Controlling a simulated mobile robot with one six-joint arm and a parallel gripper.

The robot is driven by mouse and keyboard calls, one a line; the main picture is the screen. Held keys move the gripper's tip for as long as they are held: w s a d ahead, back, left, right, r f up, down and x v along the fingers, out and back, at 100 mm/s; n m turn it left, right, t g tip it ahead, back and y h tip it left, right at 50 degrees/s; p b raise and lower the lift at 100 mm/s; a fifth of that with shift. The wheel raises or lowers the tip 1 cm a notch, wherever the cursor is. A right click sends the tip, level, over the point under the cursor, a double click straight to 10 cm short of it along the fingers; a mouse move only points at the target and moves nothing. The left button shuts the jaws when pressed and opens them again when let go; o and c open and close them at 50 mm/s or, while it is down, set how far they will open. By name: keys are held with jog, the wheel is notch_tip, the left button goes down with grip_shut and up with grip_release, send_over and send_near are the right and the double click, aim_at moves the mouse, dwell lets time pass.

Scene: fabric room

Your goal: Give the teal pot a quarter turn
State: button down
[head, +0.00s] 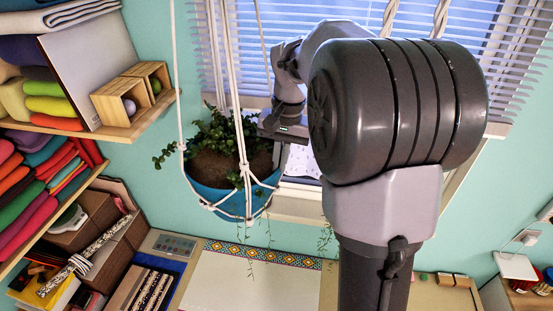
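The teal pot (236,202) hangs in a white rope hanger in front of the window, left of centre in the head view. It holds dark soil and a trailing green plant (213,135). My gripper (279,150) is at the pot's right side, close to its upper rim. My arm comes in from the right, and its large dark joint fills much of the view. The fingers are small and partly hidden by the plant and ropes, so I cannot tell whether they touch the pot or are open or shut.
Shelves of folded fabric (45,190) stand at the left, with wooden boxes (132,95) on the upper shelf near the pot. Ropes (233,80) run up from the pot. Window blinds (245,50) are behind. A table (235,285) lies below.

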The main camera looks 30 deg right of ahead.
jog(key=shift+w+d+n+p, duration=0.65)
jog(key=shift+w+d+n, duration=0.15)
jog(key=shift+n, duration=0.2)
jog(key=shift+d, duration=0.1)
jog(key=c, duration=1.6)
grip_release()
jog(key=shift+c, duration=0.2)
notch_tip(320, 180, up, 17)
jog(key=s+d, duration=0.1)
jog(key=shift+d+r, duration=0.2)
